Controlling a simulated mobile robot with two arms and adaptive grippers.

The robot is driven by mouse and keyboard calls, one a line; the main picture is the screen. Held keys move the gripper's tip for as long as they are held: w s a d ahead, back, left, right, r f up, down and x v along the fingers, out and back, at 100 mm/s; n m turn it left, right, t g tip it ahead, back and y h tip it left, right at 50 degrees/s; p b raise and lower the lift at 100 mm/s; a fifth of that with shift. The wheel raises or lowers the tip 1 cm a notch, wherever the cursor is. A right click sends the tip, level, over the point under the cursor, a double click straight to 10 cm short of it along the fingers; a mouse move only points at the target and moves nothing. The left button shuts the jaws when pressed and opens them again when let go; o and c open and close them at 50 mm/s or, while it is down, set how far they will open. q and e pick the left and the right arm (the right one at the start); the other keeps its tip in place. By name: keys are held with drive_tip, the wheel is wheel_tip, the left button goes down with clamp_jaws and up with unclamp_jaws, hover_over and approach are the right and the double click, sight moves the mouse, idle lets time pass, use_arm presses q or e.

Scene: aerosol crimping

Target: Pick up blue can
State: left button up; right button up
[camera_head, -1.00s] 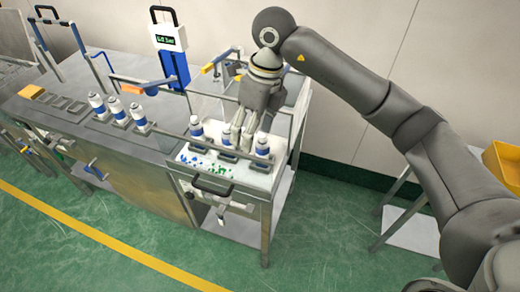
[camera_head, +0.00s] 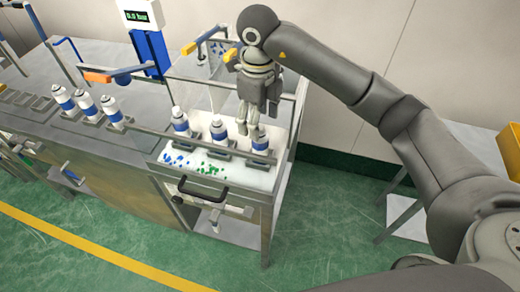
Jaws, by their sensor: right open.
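Three cans with white tops and blue bands stand in a row on the white tray: a left can (camera_head: 180,122), a middle can (camera_head: 218,130) and a right can (camera_head: 260,139). My right gripper (camera_head: 248,129) points down with its fingers open and empty. Its fingertips are between the middle and right cans in the picture, close to the right can's top. I cannot tell whether they touch it. My left gripper is not in view.
Several similar cans (camera_head: 86,103) stand in holders on the metal bench (camera_head: 100,165) at left. An orange-handled lever (camera_head: 97,76) and a blue-white display post (camera_head: 140,18) stand behind. A yellow bin (camera_head: 510,148) is at right.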

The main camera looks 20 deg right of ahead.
sight(261, 132)
wheel_tip(261, 132, down, 2)
drive_tip(key=shift+f, duration=0.1)
drive_tip(key=f, duration=0.1)
drive_tip(key=f+p, duration=0.2)
drive_tip(key=shift+s+d+f, duration=0.25)
drive_tip(key=shift+f, duration=0.15)
drive_tip(key=shift+w+f+p, duration=0.1)
drive_tip(key=shift+f+p, duration=0.2)
drive_tip(key=shift+f, duration=0.25)
clamp_jaws()
